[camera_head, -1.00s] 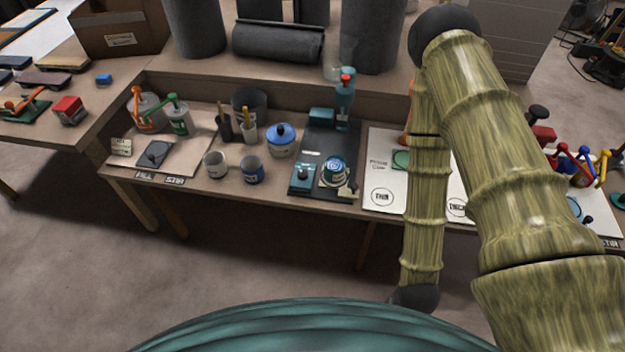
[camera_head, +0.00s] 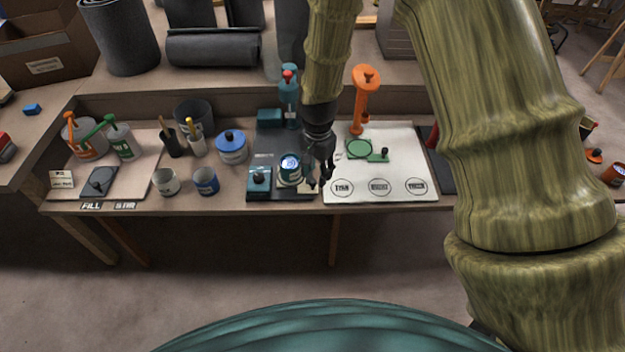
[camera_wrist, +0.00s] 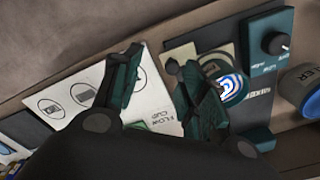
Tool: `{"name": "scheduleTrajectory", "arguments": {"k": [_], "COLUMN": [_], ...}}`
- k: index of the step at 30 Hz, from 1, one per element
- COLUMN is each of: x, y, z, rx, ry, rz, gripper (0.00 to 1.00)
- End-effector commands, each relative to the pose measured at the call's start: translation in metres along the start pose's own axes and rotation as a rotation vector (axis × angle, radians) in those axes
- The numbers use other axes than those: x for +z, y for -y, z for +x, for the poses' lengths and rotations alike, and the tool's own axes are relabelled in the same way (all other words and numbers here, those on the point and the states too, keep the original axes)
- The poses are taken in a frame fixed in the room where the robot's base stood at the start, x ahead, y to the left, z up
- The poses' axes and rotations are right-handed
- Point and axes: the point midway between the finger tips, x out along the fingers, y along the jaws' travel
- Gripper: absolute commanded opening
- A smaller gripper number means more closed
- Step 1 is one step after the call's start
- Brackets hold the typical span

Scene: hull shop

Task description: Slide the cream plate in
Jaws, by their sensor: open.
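The cream plate (camera_head: 307,188) lies low on the dark mixer base, just right of the can with a blue-and-white swirl (camera_head: 290,168). Its tan surface also shows beside the can in the wrist view (camera_wrist: 184,53), partly hidden by a finger. My gripper (camera_head: 320,183) is open, pointing down at the plate's right end. In the wrist view my gripper (camera_wrist: 153,57) has its fingers apart, one over the white board and one by the plate and can. A dark round knob shows near the right fingertip; I cannot tell whether the fingers touch it.
A teal mixer post (camera_head: 290,95) with a red knob stands behind the can. A teal control box (camera_head: 259,183) is left of it. The white board (camera_head: 345,172) on the right bears an orange stand (camera_head: 363,100) and a green plate (camera_head: 360,149).

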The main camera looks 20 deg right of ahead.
Motion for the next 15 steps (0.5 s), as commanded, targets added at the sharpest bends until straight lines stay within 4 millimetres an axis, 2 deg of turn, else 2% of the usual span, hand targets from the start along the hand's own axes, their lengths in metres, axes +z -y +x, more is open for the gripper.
{"name": "scheduleTrajectory", "arguments": {"k": [1, 3, 6, 10, 15], "x": [-0.005, -0.008, -0.011, -0.012, -0.011], "y": [0.01, 0.017, 0.024, 0.025, 0.025], "z": [-0.013, -0.027, -0.039, -0.039, -0.021], "rx": [-0.003, -0.001, 0.0, 0.004, 0.005], "ry": [-0.003, -0.002, -0.001, 0.001, 0.001], "rz": [0.03, 0.065, 0.095, 0.109, 0.107], "gripper": [0.42, 0.42, 0.42, 0.42, 0.42]}}
